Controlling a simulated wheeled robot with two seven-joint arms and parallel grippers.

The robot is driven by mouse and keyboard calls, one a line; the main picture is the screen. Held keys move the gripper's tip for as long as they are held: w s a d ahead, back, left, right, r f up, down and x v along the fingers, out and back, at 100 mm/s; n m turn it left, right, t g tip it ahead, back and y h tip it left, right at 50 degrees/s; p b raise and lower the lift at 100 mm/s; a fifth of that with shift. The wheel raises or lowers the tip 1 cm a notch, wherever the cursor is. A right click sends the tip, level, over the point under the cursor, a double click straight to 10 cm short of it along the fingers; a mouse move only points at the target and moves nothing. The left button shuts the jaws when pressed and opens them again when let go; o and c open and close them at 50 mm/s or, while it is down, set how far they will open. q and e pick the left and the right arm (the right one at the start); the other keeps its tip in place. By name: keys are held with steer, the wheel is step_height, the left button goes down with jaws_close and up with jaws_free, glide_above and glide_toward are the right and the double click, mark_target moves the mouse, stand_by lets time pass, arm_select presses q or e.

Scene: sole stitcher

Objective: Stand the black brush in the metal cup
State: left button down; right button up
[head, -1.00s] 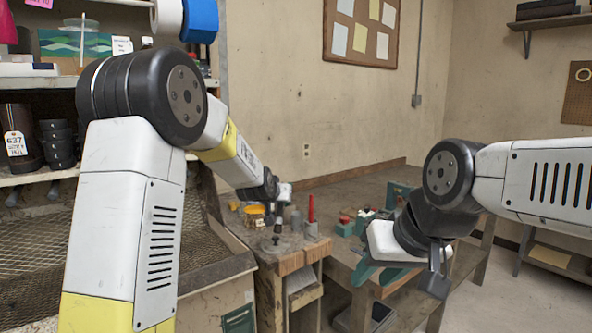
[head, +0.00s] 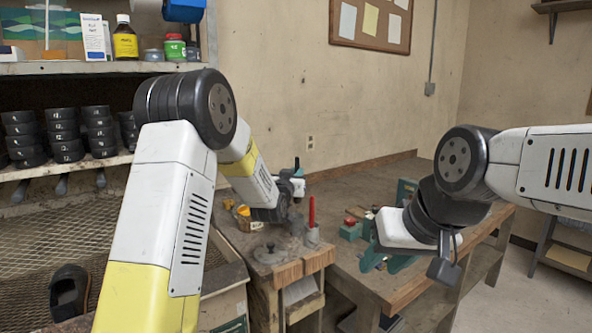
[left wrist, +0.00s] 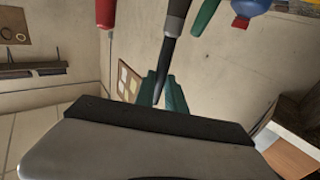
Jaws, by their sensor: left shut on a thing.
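My left gripper (head: 294,184) is above the small bench. In the left wrist view its teal fingers (left wrist: 162,93) are shut on the narrow end of a dark tapered shaft, which I take as the black brush (left wrist: 168,55). The brush's thicker grey end runs out at the top of that upside-down view. A grey metal cup (head: 312,238) stands on the bench, right of and below the left gripper, with a red stick (head: 312,211) upright in it. My right gripper (head: 386,263) has its teal fingers apart with nothing visible between them.
A round grey lid-like thing (head: 269,254) lies on the small bench. A yellow container (head: 243,211) stands behind it. A red-topped green block (head: 350,230) is on the larger bench at right.

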arm_select(q)
steer(key=shift+f, duration=4.4)
steer(key=c, duration=1.3)
jaws_free()
steer(key=shift+s, duration=0.1)
glide_toward(295, 199)
steer(key=shift+w+d+r, duration=0.25)
steer(key=shift+d+r, duration=0.1)
steer(key=shift+r, duration=0.05)
